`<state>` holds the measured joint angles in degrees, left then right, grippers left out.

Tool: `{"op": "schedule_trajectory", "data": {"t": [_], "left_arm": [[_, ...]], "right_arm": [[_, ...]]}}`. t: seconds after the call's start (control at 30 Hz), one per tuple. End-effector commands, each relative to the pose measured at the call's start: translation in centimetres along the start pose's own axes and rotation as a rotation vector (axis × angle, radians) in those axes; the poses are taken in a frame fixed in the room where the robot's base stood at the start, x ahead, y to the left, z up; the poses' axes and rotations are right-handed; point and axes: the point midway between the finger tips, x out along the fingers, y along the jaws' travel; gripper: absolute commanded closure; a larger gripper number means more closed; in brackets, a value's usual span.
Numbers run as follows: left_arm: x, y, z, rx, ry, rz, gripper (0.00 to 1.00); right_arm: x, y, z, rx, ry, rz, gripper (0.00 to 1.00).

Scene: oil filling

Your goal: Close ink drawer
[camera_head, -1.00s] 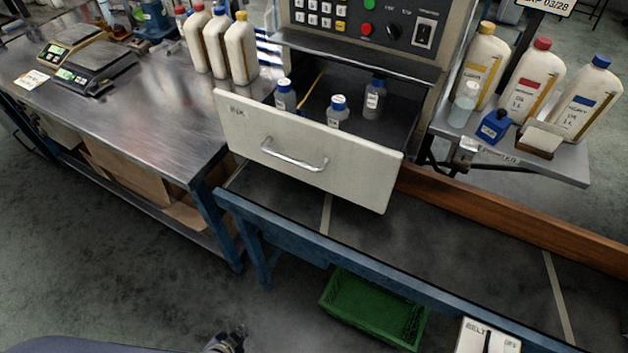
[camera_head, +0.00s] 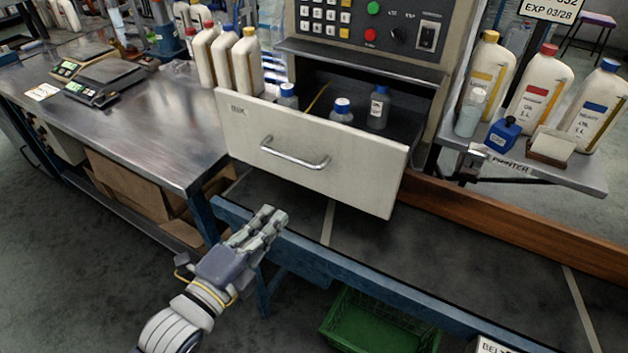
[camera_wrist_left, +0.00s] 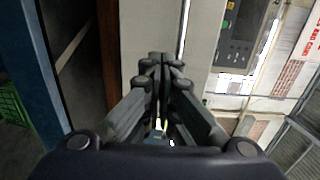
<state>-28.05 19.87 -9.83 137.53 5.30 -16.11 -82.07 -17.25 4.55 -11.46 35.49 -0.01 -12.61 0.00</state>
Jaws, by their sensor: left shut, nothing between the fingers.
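The ink drawer (camera_head: 240,125) is pulled out from under the control panel, with its pale front and metal bar handle (camera_head: 295,153) facing me. Several small bottles with blue caps (camera_head: 342,110) stand inside it. My left gripper (camera_head: 268,222) is shut and empty, in front of and below the drawer front, apart from the handle. In the left wrist view, the closed fingertips (camera_wrist_left: 164,60) point toward a pale surface (camera_wrist_left: 145,25), which looks like the drawer front. My right gripper is not in view.
A blue-edged conveyor (camera_head: 360,268) runs below the drawer, with a wooden rail (camera_head: 500,222) behind it. A metal bench (camera_head: 140,125) with scales (camera_head: 103,80) is at left. Oil bottles (camera_head: 535,90) stand on a shelf at right. A green crate (camera_head: 375,325) sits below.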

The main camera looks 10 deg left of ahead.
Motion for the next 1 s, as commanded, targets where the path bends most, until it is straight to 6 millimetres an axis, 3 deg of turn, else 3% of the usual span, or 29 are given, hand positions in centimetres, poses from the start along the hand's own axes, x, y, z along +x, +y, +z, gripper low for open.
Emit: {"op": "schedule_trajectory", "data": {"t": [0.27, 0.8, 1.0], "left_arm": [[1.7, -0.9, -0.1, 0.011, 0.002, -0.016, 1.00], [11.0, -1.0, -0.2, 0.009, 0.003, -0.013, 1.00], [13.2, -0.8, -0.2, 0.010, 0.003, -0.012, 1.00]], "right_arm": [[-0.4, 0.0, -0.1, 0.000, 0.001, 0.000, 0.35], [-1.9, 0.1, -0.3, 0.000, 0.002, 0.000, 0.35], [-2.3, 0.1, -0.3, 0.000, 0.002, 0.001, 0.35]]}}
